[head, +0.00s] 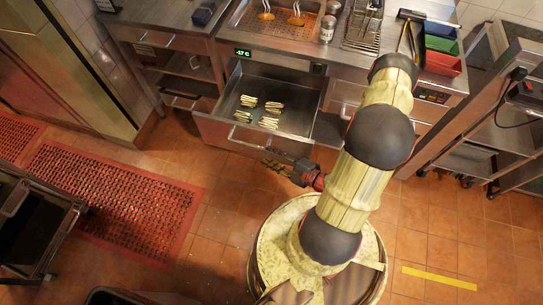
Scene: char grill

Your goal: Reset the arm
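My arm rises from my base in the head view and bends back down to its end. My gripper (278,164) is low in front of the open drawer (300,92), just on the near side of the drawer's front. The gripper is small and dark against the floor, and I cannot make out whether its fingers are apart or hold anything. The drawer holds several stacks of pale, flat pieces (269,122), apart from the gripper.
A steel counter (340,52) stands behind, with a wire rack (361,30), a can (328,28) and colored bins (441,44). A shelf rack (500,135) is at right. A dark cart (35,225) and red mat (115,205) are at left. Tiled floor at lower right is clear.

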